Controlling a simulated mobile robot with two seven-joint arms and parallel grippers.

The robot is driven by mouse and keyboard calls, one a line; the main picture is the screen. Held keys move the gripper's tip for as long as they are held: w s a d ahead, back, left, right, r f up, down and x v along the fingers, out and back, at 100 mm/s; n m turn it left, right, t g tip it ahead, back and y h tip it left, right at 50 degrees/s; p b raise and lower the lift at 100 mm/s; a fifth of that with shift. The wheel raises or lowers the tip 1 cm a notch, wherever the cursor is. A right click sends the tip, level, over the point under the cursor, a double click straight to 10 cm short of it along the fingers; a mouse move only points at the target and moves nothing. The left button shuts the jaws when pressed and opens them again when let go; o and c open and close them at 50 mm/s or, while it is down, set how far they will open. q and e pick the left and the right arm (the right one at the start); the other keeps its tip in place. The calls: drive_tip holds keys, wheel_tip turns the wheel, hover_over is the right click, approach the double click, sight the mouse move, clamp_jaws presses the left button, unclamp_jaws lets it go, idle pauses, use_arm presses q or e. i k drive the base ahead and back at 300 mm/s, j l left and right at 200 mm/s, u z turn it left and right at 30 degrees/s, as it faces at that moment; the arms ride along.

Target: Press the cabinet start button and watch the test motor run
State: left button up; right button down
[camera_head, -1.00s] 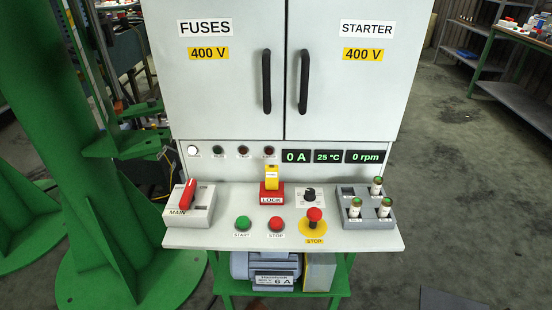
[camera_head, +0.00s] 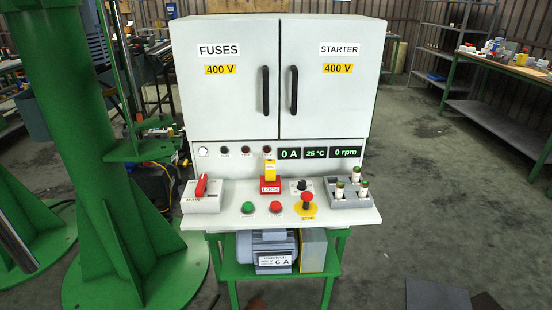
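The cabinet (camera_head: 230,110) stands with both doors, FUSES and STARTER, closed. The green START button (camera_head: 248,208) is at the left front of its panel, with nothing touching it. The red STOP button (camera_head: 276,207) is beside it. The red mushroom STOP (camera_head: 306,200) sits on a yellow disc. The red MAIN switch handle (camera_head: 201,186) is tilted near upright. The displays (camera_head: 316,153) read 0 A, 25 °C and 0 rpm. The white lamp (camera_head: 203,151) looks lit; the others look dark. The test motor (camera_head: 268,247) sits on the shelf below. Neither gripper is in view.
A yellow and red LOCK piece (camera_head: 270,178) stands on the panel. A grey holder (camera_head: 336,199) carries three fuses at right. A green column (camera_head: 75,150) rises close on the left. The floor at right (camera_head: 430,200) is mostly clear.

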sight(247, 206)
drive_tip(key=k+j+z, duration=0.3)
drive_tip(key=k+j, duration=0.2)
drive_tip(key=k+j+z, duration=0.1)
drive_tip(key=j, duration=0.3)
drive_tip(key=k+j+z, duration=0.1)
drive_tip(key=j, duration=0.3)
drive_tip(key=k+j+z, duration=0.1)
drive_tip(key=j, duration=0.3)
drive_tip(key=k+j+z, duration=0.15)
drive_tip(key=j, duration=0.2)
drive_tip(key=k+j+z, duration=0.1)
drive_tip(key=j, duration=0.3)
drive_tip(key=j+z, duration=0.1)
drive_tip(key=j, duration=0.3)
drive_tip(key=k+j+z, duration=0.2)
drive_tip(key=j, duration=0.55)
drive_tip(key=i+j, duration=0.1)
drive_tip(key=j, duration=0.35)
drive_tip(key=i+j+z, duration=0.1)
drive_tip(key=j, duration=0.35)
drive_tip(key=i+j, duration=0.15)
drive_tip(key=j, duration=0.3)
drive_tip(key=l+z, duration=0.05)
